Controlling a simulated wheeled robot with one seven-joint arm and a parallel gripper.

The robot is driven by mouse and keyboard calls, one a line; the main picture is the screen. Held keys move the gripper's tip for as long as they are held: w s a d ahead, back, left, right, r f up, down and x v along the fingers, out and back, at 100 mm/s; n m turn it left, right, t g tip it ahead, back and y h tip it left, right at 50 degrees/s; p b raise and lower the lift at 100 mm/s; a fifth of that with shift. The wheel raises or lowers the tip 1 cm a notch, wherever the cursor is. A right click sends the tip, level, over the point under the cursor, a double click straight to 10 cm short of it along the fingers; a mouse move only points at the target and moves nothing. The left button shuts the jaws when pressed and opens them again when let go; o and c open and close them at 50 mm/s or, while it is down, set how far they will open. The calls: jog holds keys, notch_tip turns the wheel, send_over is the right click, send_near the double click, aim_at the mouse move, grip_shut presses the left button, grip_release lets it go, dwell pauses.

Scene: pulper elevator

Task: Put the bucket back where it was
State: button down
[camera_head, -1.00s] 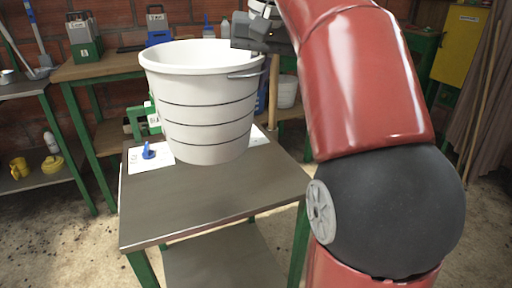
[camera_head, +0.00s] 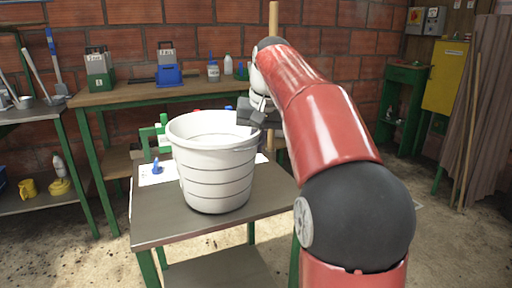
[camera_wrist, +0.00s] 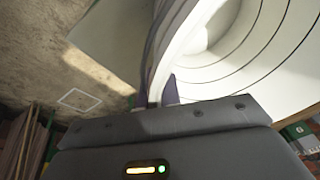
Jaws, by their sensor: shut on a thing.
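The white bucket (camera_head: 213,178) with dark rings is upright over the small grey-topped table (camera_head: 160,220) in the head view. I cannot tell whether its base touches the tabletop. My gripper (camera_head: 250,117) is at the right side of the bucket's rim, shut on it. In the wrist view the bucket (camera_wrist: 262,55) fills the upper right, with its rim running between my fingers (camera_wrist: 156,98). The fingertips are partly hidden by the gripper body and the rim.
A white sheet with a blue item (camera_head: 157,169) and a green stand (camera_head: 154,138) are at the table's back left. A workbench (camera_head: 165,92) stands behind, and a shelf unit (camera_head: 35,115) at left. A white square outline (camera_wrist: 80,100) marks the floor.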

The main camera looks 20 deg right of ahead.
aim_at(259, 131)
jog(key=c, duration=2)
grip_release()
jog(key=o, duration=0.4)
jog(key=shift+f+b, duration=0.2)
jog(key=shift+b, duration=0.15)
jog(key=v, duration=0.2)
jog(key=p+v, duration=0.1)
jog(key=v, duration=0.2)
jog(key=p+v, duration=0.1)
jog(key=v, duration=0.1)
jog(key=shift+w+a+r, duration=0.25)
jog(key=shift+w+r, duration=0.05)
jog(key=shift+r, duration=0.1)
jog(key=shift+s+r, duration=0.1)
jog(key=shift+r, duration=0.1)
